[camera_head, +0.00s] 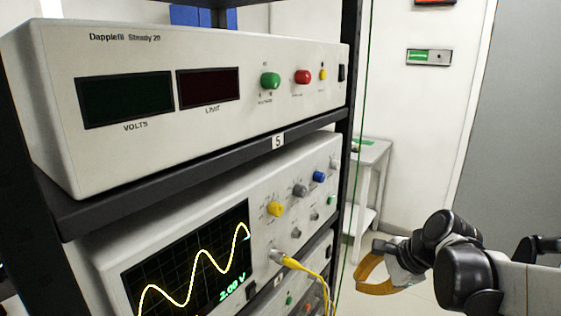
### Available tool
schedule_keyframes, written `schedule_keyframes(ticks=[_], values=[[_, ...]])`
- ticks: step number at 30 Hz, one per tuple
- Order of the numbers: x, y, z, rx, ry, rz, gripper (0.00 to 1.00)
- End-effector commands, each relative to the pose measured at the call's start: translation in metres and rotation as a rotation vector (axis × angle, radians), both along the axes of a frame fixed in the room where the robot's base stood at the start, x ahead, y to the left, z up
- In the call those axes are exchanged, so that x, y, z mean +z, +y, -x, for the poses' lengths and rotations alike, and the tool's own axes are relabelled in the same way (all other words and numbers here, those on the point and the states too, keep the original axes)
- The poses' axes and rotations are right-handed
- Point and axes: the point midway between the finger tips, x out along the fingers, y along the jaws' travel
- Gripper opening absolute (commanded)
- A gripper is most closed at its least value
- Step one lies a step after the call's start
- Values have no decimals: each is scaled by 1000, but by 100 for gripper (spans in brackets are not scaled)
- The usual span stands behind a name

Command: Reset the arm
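My arm (467,277) reaches in from the lower right edge, with black rounded joints and pale links. My gripper (385,272) is at its left end, partly hidden behind the wrist joint. A curved amber-brown piece shows there; I cannot tell whether it is part of the gripper or something in it. The gripper is in the open space right of the rack, apart from the instruments. Its fingertips do not show clearly.
A black rack (350,100) holds a power supply (190,135) above an oscilloscope (255,180) with a yellow trace. A yellow cable (310,271) plugs into the oscilloscope. A small white table (372,152) stands behind. A grey door or panel (515,140) is at right.

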Motion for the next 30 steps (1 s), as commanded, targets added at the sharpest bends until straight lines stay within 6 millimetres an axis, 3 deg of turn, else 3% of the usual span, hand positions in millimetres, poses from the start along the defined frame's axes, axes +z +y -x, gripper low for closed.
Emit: schedule_keyframes(ticks=[1, 9, 15, 21, 30], values=[[7, 7, 20, 88, -43, 90, 0], [23, 15, 110, 642, -269, 631, 0], [20, 10, 153, 975, -367, 938, 0], [18, 7, 166, 1111, -399, 1061, 0], [18, 7, 166, 1111, -399, 1061, 0]])
